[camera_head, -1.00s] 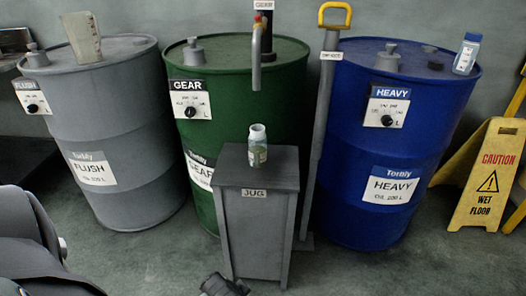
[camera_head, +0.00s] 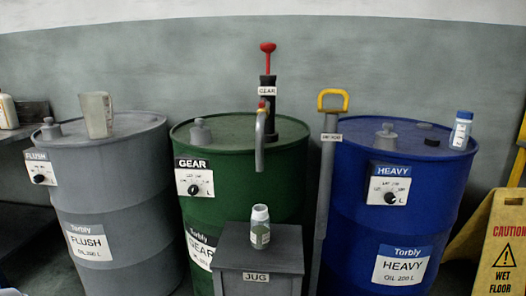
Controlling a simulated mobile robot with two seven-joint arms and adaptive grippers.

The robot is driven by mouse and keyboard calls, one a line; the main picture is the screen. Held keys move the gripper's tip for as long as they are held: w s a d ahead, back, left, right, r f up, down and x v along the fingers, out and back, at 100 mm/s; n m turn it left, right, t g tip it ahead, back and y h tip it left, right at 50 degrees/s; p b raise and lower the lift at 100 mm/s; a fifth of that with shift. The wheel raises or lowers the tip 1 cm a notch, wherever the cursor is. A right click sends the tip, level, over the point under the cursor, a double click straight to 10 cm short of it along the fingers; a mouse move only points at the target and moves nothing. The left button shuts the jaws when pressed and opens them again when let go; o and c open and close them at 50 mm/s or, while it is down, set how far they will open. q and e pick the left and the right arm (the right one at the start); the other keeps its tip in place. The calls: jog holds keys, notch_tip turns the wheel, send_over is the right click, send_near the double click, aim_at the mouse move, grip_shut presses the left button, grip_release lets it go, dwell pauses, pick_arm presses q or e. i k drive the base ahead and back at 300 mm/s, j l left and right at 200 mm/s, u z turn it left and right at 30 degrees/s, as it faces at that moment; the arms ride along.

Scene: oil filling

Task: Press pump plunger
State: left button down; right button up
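The pump (camera_head: 267,95) stands on the green GEAR drum (camera_head: 285,180). It has a black body, a red plunger knob (camera_head: 268,47) raised on a thin red rod above it, and a grey spout (camera_head: 260,140) curving down at the front. Neither of my grippers shows in this view.
The grey FLUSH drum (camera_head: 125,205) stands left, the blue HEAVY drum (camera_head: 345,215) right. A yellow-handled DIP ROD (camera_head: 328,170) stands between the green and blue drums. A yellow wet floor sign (camera_head: 500,245) is at the right. The space above the drums is clear.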

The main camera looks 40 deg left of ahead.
aim_at(267, 48)
jog(key=u, duration=0.4)
jog(key=i+l+u, duration=0.25)
jog(key=l+u, duration=0.2)
jog(key=l, duration=0.2)
jog(key=i+l+u, duration=0.1)
jog(key=l+u, duration=0.15)
jog(key=l, duration=0.15)
jog(key=i+l, duration=0.1)
jog(key=l, duration=0.4)
jog(key=i+l+u, duration=0.1)
jog(key=l, duration=0.35)
jog(key=i+l, duration=0.1)
jog(key=l, duration=0.4)
